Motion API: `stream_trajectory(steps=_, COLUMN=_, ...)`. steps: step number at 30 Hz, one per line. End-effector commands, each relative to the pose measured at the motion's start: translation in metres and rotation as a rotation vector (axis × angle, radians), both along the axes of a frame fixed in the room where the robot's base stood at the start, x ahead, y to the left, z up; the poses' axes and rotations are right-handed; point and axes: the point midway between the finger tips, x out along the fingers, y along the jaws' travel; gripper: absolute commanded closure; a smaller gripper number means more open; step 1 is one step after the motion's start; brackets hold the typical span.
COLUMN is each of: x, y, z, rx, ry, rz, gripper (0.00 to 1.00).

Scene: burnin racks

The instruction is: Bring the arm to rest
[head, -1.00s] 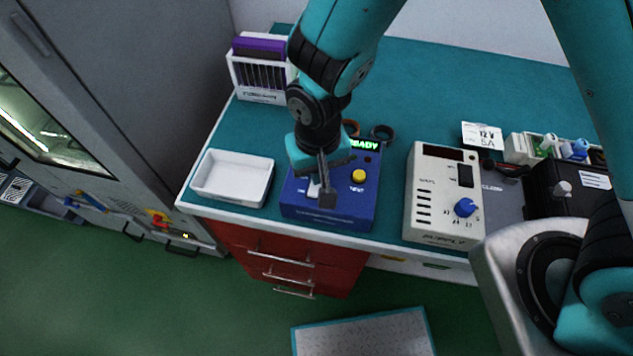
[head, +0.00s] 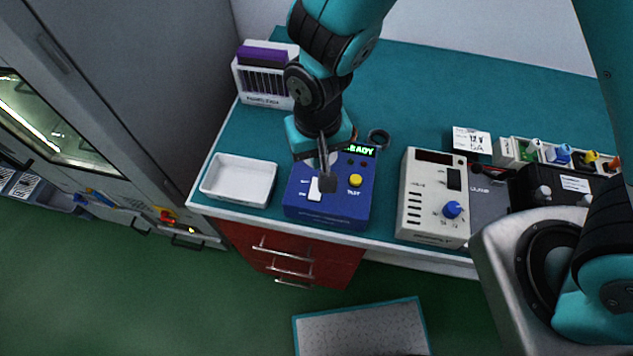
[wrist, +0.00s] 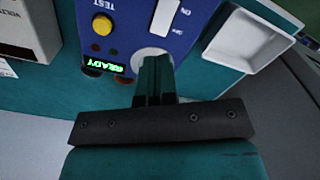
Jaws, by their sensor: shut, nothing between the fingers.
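My gripper (head: 326,182) is shut and empty in the head view, its fingers pointing down over the blue tester box (head: 328,212). In the wrist view the shut fingers (wrist: 154,72) reach toward the tester's face. The tester has a yellow TEST button (head: 355,181), a white ON/OFF rocker switch (head: 315,192) and a lit green READY display (head: 361,151). In the wrist view the fingertips lie over a pale round spot beside the rocker. I cannot tell whether they touch the box.
A white empty tray (head: 238,181) stands left of the tester, and a cream power supply (head: 432,198) stands right. A white rack with purple tops (head: 265,75) is behind. A grey cabinet (head: 130,70) borders the bench at left. The back of the teal bench (head: 430,85) is clear.

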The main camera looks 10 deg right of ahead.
Motion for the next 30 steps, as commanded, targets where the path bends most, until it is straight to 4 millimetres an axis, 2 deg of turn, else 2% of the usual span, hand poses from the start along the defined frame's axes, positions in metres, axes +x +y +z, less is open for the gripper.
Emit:
stream_trajectory(steps=13, x=0.000, y=0.000, z=-0.001, rx=0.000, ry=0.000, rz=0.000, gripper=1.00)
stream_trajectory(steps=16, x=0.001, y=-0.003, z=0.007, rx=0.016, ry=0.003, rz=0.003, gripper=1.00)
stream_trajectory(steps=20, x=0.000, y=-0.013, z=0.042, rx=0.079, ry=0.014, rz=0.033, gripper=1.00)
stream_trajectory(steps=23, x=-0.007, y=-0.030, z=0.080, rx=0.151, ry=0.019, rz=0.084, gripper=1.00)
stream_trajectory(steps=27, x=-0.032, y=-0.057, z=0.128, rx=0.248, ry=0.006, rz=0.189, gripper=1.00)
stream_trajectory(steps=30, x=-0.055, y=-0.075, z=0.153, rx=0.299, ry=-0.020, rz=0.270, gripper=1.00)
